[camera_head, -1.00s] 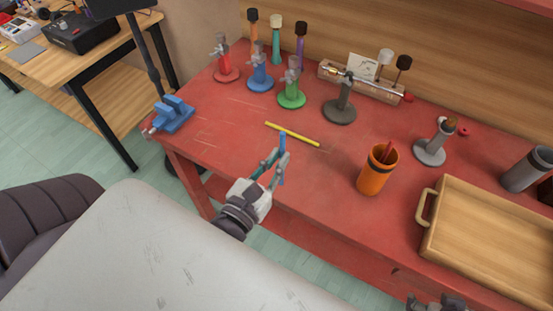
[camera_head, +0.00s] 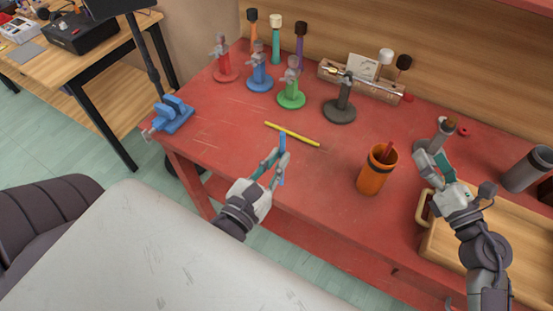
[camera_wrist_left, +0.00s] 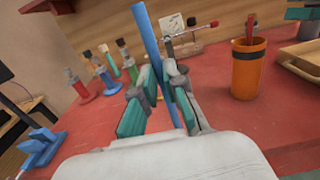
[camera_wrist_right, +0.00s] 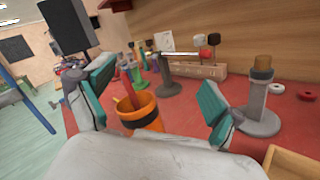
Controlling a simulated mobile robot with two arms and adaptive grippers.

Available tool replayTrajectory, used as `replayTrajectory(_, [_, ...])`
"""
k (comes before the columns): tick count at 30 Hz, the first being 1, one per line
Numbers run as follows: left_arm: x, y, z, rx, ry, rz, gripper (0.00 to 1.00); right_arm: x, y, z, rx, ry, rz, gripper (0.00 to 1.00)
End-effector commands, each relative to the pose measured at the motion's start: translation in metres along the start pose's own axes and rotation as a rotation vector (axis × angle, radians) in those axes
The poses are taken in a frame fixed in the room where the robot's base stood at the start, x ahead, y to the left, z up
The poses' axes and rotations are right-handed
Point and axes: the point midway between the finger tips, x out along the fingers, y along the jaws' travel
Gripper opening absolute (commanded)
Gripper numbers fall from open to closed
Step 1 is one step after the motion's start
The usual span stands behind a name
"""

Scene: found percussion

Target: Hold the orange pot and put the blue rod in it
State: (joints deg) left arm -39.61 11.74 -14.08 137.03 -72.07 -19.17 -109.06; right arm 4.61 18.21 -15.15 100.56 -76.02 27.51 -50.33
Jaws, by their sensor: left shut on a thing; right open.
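The orange pot (camera_head: 372,178) stands upright near the front edge of the red table, with a dark band and a red rod (camera_head: 387,151) inside. The pot also shows in the left wrist view (camera_wrist_left: 247,77) and right wrist view (camera_wrist_right: 143,117). My left gripper (camera_head: 277,157) is shut on the blue rod (camera_head: 282,143), holding it near upright over the table's front edge, left of the pot. The left wrist view shows the rod (camera_wrist_left: 152,45) between the fingers. My right gripper (camera_head: 431,163) is open and empty, right of the pot and apart from it.
A yellow rod (camera_head: 292,134) lies on the red table (camera_head: 225,128). Several coloured stands line the back, and a grey stand (camera_head: 437,142) is behind my right gripper. A wooden tray (camera_head: 500,215) fills the right front. The table between blue rod and pot is clear.

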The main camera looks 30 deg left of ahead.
Motion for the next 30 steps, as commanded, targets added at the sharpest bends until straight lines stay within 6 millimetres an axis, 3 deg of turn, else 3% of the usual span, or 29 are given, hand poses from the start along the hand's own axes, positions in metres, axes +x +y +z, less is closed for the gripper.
replayTrajectory(6, [0.000,0.000,0.000,0.000,0.000,0.000,0.00,-0.003,-0.018,-0.063,-0.402,0.412,0.181,0.93])
replayTrajectory(12, [0.000,0.000,0.000,0.000,0.000,0.000,0.00,-0.025,-0.039,-0.095,-0.568,0.654,0.280,0.93])
replayTrajectory(19, [0.000,0.000,-0.003,0.000,0.000,0.000,0.00,-0.027,-0.045,-0.109,-0.604,0.718,0.309,0.93])
replayTrajectory(30, [0.000,0.000,-0.018,0.000,0.000,0.000,0.00,0.010,-0.042,-0.145,-0.602,0.713,0.309,0.93])
